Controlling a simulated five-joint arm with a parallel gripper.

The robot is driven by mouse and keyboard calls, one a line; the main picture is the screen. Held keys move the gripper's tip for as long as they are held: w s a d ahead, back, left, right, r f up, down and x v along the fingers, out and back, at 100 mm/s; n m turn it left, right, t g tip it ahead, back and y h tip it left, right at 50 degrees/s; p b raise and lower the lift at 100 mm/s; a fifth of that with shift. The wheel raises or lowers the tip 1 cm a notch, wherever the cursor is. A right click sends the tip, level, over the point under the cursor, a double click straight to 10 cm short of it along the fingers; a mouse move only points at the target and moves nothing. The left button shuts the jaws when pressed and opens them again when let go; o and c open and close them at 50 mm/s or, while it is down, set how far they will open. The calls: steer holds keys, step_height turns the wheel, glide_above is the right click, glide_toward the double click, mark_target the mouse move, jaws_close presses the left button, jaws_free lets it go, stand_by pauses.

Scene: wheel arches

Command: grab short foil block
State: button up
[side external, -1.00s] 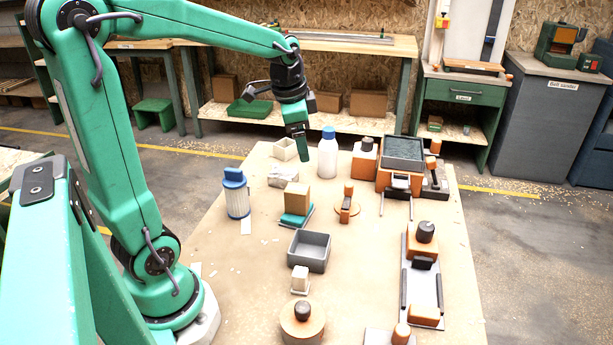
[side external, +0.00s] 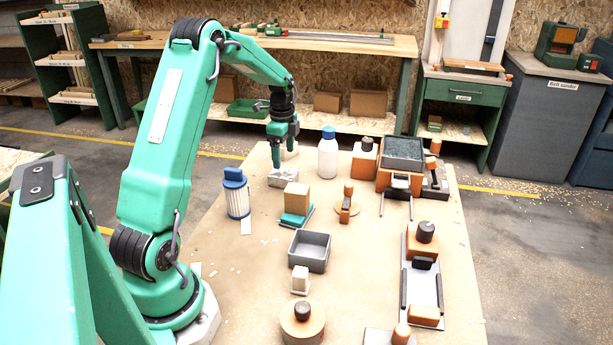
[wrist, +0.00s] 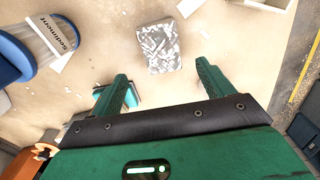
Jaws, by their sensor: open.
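The short foil block (side external: 284,178) is a low, silvery, crinkled block lying on the far left part of the table. In the wrist view it is the crinkled block (wrist: 160,47) at upper centre, ahead of the fingertips and roughly in line with the gap between them. My gripper (side external: 282,162) points down just above the block. Its two green fingers also show in the wrist view (wrist: 162,72), apart with nothing between them. In the side view the fingers partly overlap the block's far side, so the exact height gap is hard to tell.
A white bottle with a blue cap (side external: 327,158) stands to the right. A blue-lidded filter (side external: 236,195) stands at left, labelled "Sediment" in the wrist view. A tan block (side external: 297,198) on a green base is nearer.

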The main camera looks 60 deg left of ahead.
mark_target(283, 172)
steer(key=shift+a+f, duration=0.25)
steer(key=shift+a, duration=0.05)
steer(key=shift+f, duration=3.9)
steer(key=c, duration=1)
